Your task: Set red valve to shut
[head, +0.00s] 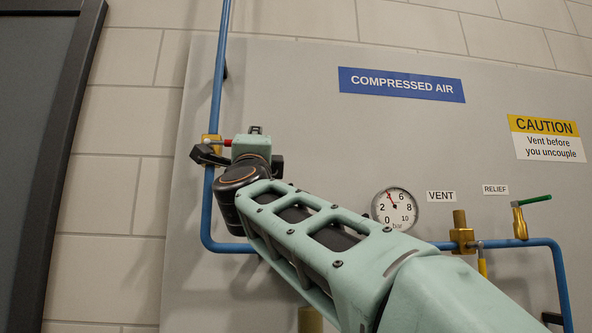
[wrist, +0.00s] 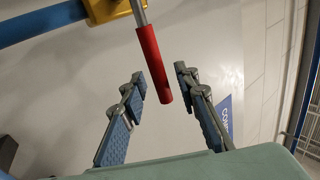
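The red valve's lever (head: 221,143) sticks out to the right from a brass valve body (head: 211,148) on the vertical blue pipe at the left of the panel. The lever lies crosswise to the pipe. In the wrist view the red grip (wrist: 154,62) comes down from the brass body (wrist: 187,8) on a metal stem. My gripper (wrist: 161,78) is open, with one finger on each side of the grip's free end. Gaps show on both sides, so the fingers look clear of it. In the head view my wrist hides most of the gripper and part of the lever.
A pressure gauge (head: 395,208), a brass vent valve (head: 462,232) with a yellow handle, and a relief valve (head: 520,223) with a green lever are at the right. The blue pipe (head: 217,90) runs close by my gripper. A dark framed panel (head: 40,150) stands far left.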

